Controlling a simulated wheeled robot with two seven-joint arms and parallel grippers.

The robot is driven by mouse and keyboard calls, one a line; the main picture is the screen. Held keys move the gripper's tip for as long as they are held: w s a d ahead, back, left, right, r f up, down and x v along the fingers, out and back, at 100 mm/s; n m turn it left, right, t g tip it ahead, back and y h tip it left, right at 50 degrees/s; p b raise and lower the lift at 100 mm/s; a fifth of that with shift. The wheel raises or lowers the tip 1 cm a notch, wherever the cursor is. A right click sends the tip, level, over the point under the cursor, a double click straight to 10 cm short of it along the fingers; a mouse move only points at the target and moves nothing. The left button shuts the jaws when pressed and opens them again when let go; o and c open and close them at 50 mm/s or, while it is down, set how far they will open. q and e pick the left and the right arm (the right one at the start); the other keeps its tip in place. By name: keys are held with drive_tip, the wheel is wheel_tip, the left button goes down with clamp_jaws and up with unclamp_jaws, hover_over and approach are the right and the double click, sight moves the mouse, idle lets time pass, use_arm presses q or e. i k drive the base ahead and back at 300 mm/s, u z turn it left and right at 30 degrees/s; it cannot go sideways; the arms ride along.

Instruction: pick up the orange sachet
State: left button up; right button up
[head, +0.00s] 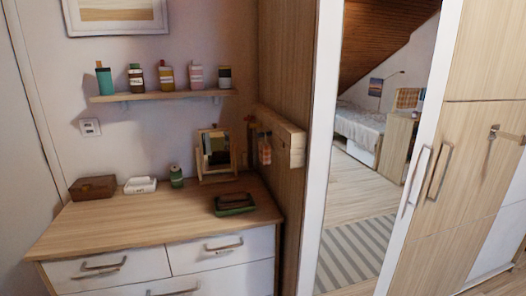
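A small orange-and-pale item (265,154), which looks like the orange sachet, hangs at the wooden hook rack (291,143) on the wardrobe's side panel. It is above the right rear part of the dresser top, right of the small framed mirror. Its details are too small to read, and how it is attached cannot be made out. Neither of my grippers shows in the head view.
The dresser (130,222) carries a brown box (93,188), a white item (140,185), a green jar (177,177), a mirror (217,155) and a green tray (234,204). Several bottles stand on the shelf (160,96). A mirrored wardrobe door (375,150) stands right.

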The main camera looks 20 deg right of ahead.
sight(264, 147)
drive_tip(key=k, duration=0.5)
drive_tip(key=z, duration=0.7)
drive_tip(key=i, duration=1.55)
drive_tip(key=z, duration=0.15)
